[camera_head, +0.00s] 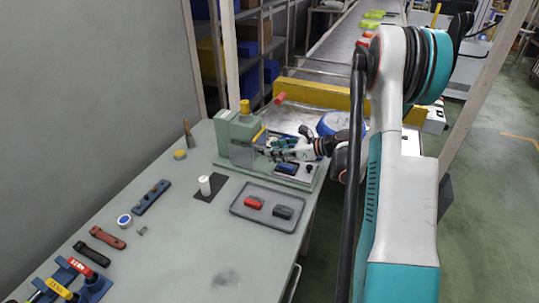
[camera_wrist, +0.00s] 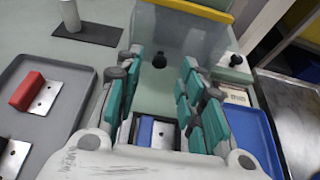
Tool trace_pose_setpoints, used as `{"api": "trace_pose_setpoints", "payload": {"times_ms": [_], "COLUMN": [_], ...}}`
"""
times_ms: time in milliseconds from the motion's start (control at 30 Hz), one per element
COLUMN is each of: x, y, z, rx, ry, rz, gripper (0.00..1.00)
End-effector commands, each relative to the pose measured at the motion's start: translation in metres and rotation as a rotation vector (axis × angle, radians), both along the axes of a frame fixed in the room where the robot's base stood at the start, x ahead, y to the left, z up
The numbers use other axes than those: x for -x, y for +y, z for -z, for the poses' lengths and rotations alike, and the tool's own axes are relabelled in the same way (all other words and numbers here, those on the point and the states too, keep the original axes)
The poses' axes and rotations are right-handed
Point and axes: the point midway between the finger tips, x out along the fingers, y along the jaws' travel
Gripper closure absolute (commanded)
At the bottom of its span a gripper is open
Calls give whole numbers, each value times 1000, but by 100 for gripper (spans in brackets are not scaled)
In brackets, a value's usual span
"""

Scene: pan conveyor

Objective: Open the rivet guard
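The rivet guard is a clear panel with a yellow edge strip on the green press (camera_head: 236,127). In the head view the guard (camera_head: 242,156) stands upright at the front of the press. In the wrist view the guard (camera_wrist: 183,32) rises ahead of my fingers, with its yellow strip along the top. My gripper (camera_head: 266,149) is beside the guard at the press; its teal-padded fingers (camera_wrist: 160,72) are apart with nothing held between them. A black knob (camera_wrist: 159,61) shows between the fingertips; whether it touches them or belongs to the guard I cannot tell.
A grey tray (camera_head: 240,209) with a red and a dark block lies in front of the press. A white cylinder (camera_head: 205,186) stands on a dark mat. Hand tools lie along the bench's left. A blue bin (camera_head: 331,121) and the conveyor (camera_head: 335,50) are behind.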

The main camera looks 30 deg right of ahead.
Motion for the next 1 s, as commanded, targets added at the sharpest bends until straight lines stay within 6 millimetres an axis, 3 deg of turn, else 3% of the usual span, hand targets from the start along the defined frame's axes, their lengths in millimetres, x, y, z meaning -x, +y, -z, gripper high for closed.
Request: {"api": "trace_pose_setpoints", "payload": {"times_ms": [200, 567, 600, 767, 1000], "x": [-18, -22, -22, -22, -22], "y": [14, 17, 17, 17, 17], "z": [10, 11, 11, 11, 11], "rx": [1, 1, 1, 1, 3], "ry": [-1, -1, -1, -1, 2], "rz": [0, 0, 0, 0, 0], "gripper": [64, 64, 66, 100, 100]}}
